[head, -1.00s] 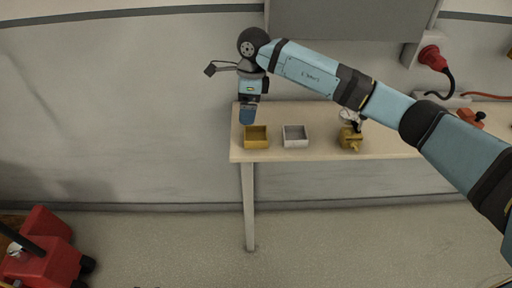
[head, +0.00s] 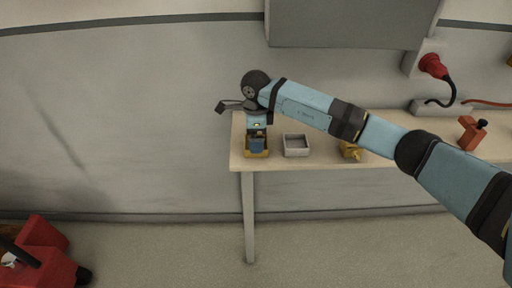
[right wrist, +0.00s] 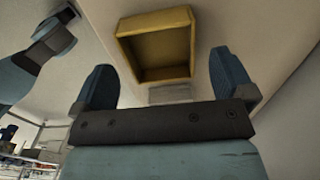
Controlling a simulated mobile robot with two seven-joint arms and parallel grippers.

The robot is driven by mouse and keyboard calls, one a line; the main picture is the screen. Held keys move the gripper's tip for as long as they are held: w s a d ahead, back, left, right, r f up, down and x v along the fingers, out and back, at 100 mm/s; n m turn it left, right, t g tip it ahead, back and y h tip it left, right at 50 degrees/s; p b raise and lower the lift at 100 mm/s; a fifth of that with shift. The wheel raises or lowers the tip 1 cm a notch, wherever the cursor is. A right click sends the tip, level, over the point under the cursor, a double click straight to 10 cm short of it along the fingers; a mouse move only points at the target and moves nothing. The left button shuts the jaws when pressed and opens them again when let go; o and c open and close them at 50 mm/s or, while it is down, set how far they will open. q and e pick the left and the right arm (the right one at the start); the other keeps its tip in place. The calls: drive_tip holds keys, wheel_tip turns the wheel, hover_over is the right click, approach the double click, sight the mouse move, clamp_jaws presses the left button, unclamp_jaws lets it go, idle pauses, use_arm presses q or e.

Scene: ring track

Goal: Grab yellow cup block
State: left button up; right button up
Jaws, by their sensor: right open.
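The yellow cup block (head: 247,154) is an open, square, hollow box on the left end of the table. My right gripper (head: 257,148) points down right at it and hides part of it. In the right wrist view the yellow cup block (right wrist: 153,21) shows between and beyond the two spread blue fingers, and my right gripper (right wrist: 162,72) is open with nothing held. I cannot tell whether the fingers touch the block. My left gripper is not in view.
A pale grey open box (head: 296,152) stands just right of the yellow one. Another yellow object (head: 350,151) lies further right, partly behind my arm. An orange object (head: 469,133) is at the right of the wooden table (head: 310,163). A grey wall stands behind.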

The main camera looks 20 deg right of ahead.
wheel_tip(320, 180, down, 3)
drive_tip(key=shift+f, duration=0.1)
drive_tip(key=c, duration=0.9)
